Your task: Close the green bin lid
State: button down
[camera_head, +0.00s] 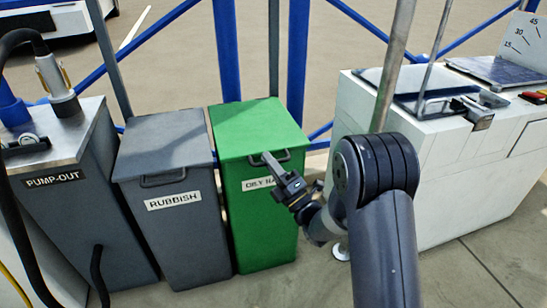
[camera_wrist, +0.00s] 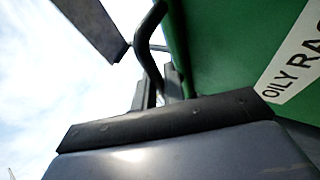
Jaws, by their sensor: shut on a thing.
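The green bin (camera_head: 265,222) stands at the right end of a row of bins, with a partly covered white label on its front. Its green lid (camera_head: 258,125) lies flat over the top and looks down or nearly down; any small gap is too fine to tell. My gripper (camera_head: 270,160) is at the lid's front edge, shut on the dark lid handle (camera_head: 283,156). In the wrist view the handle (camera_wrist: 146,52) runs up from between the fingers (camera_wrist: 160,88), beside the green front with its OILY RAGS label (camera_wrist: 296,62).
A grey RUBBISH bin (camera_head: 172,220) stands close on the left, then the PUMP-OUT cabinet (camera_head: 75,215) with a hose. A white counter (camera_head: 440,170) stands to the right. Blue posts (camera_head: 297,60) rise behind.

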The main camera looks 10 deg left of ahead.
jog(key=shift+f, duration=0.4)
jog(key=c, duration=1.5)
grip_release()
jog(key=p+v, duration=0.1)
jog(key=v, duration=0.9)
jog(key=shift+s+d, duration=0.25)
jog(key=shift+f, duration=0.1)
jog(key=b+x, duration=0.1)
jog(key=x, duration=0.9)
jog(key=shift+w+a+r, duration=0.2)
jog(key=shift+a, duration=0.1)
jog(key=shift+w+r, duration=0.1)
jog(key=shift+r, duration=0.35)
